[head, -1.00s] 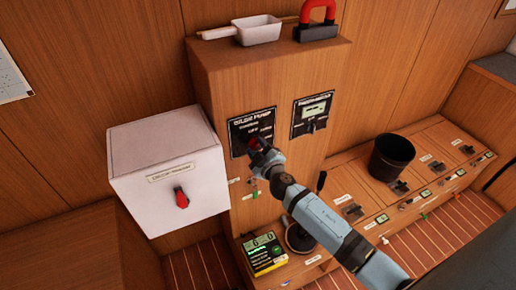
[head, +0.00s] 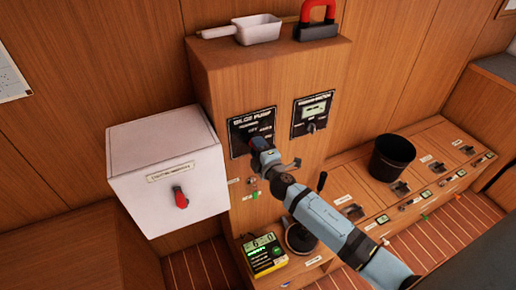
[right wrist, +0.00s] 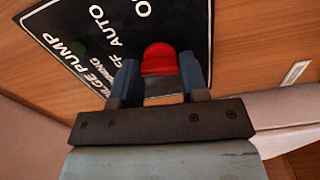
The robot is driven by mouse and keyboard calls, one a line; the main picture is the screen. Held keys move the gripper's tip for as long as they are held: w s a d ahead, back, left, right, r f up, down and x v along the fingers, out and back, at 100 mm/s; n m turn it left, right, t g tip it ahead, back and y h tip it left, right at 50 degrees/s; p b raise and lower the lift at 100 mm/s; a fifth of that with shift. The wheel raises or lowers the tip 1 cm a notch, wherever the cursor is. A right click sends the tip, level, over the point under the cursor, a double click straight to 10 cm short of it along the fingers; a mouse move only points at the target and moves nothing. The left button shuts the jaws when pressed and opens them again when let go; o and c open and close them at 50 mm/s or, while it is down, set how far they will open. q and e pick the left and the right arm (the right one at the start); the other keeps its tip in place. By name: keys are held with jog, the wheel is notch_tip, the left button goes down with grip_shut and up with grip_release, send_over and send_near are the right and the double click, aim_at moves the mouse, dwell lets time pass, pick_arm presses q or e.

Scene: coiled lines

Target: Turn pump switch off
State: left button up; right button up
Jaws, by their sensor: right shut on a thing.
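The bilge pump panel (head: 252,118) is a black plate with white lettering on the wooden cabinet front. My right gripper (head: 258,147) is at the panel's lower part and hides the switch knob in the head view. In the right wrist view, a red knob (right wrist: 160,60) stands on the black panel (right wrist: 105,45), and my right gripper (right wrist: 161,78) has one finger on each side of it, shut on it. The lettering there includes BILGE PUMP and AUTO. Which position the knob points to cannot be told. My left gripper is not in view.
A white box (head: 165,160) with a red handle (head: 181,198) juts out left of the cabinet. Another black panel (head: 312,114) is to the right. A black bucket (head: 391,156) stands on the low bench. A scoop (head: 258,29) and a red-handled object (head: 317,22) lie on top.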

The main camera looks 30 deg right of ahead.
jog(key=shift+n, duration=0.7)
jog(key=o, duration=0.9)
jog(key=s+b, duration=0.1)
jog(key=s, duration=0.3)
jog(key=s+b, duration=0.1)
jog(key=s, duration=0.4)
jog(key=s+b, duration=0.1)
jog(key=s, duration=0.3)
jog(key=shift+s+a, duration=0.4)
